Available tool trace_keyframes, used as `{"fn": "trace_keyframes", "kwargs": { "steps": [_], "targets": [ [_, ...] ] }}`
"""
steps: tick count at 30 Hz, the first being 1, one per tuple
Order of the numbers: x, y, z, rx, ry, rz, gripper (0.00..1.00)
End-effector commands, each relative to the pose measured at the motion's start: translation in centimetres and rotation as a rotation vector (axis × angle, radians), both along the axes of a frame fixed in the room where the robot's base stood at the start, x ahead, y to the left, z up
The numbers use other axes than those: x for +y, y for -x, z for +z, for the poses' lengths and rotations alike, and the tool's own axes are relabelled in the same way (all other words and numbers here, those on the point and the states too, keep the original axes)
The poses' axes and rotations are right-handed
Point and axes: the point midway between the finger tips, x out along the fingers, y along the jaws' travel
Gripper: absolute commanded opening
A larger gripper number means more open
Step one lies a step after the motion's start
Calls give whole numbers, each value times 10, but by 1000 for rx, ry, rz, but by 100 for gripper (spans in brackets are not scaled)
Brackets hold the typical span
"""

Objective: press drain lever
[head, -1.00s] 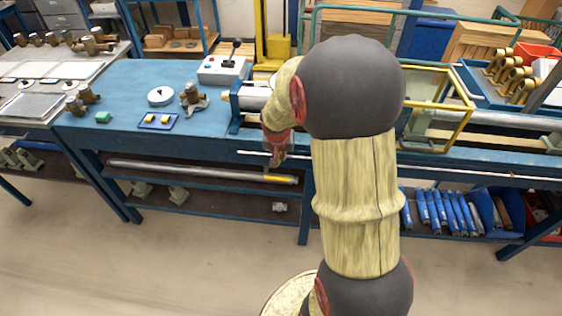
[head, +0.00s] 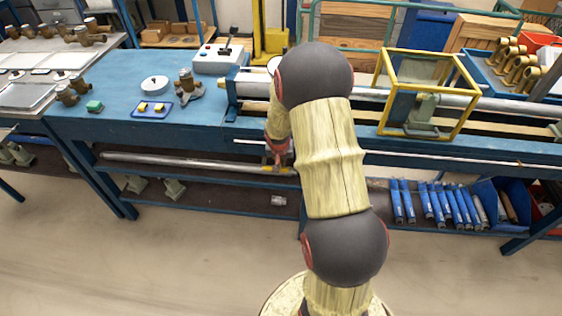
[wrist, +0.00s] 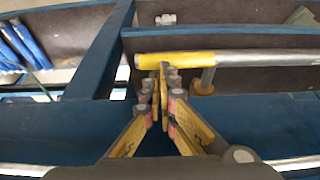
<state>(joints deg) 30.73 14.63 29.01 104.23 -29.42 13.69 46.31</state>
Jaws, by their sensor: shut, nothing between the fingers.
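The drain lever looks to be the long silver bar with a yellow end (head: 180,161), lying level below the bench top in the head view. In the wrist view its yellow end (wrist: 200,59) crosses the upper middle, with the silver bar running off to the right. My gripper (wrist: 163,72) is shut and empty, its fingertips overlapping the near edge of the yellow end in that view. In the head view my gripper (head: 278,160) hangs at the bench's front edge, by the yellow end. I cannot tell whether the tips touch the lever.
The blue bench (head: 110,100) carries a control box (head: 218,60), a white round part (head: 154,85), brass fittings and a yellow-framed guard (head: 428,95). A thin pale rod (head: 440,157) runs along its front edge. Blue tools (head: 440,205) stand on the lower shelf at right. The floor in front is clear.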

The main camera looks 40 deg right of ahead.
Motion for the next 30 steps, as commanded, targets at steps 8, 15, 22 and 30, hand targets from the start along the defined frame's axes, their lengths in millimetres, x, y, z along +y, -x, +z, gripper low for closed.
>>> {"fn": "trace_keyframes", "kwargs": {
  "steps": [8, 15, 22, 30],
  "targets": [
    [-1, -1, -4, -1, 1, -1, 0],
    [-1, -1, -3, -2, -3, 0, 0],
    [-1, -2, -3, -19, -29, 5, 0],
    [-2, -2, -7, -49, -59, 7, 0]
  ]
}}
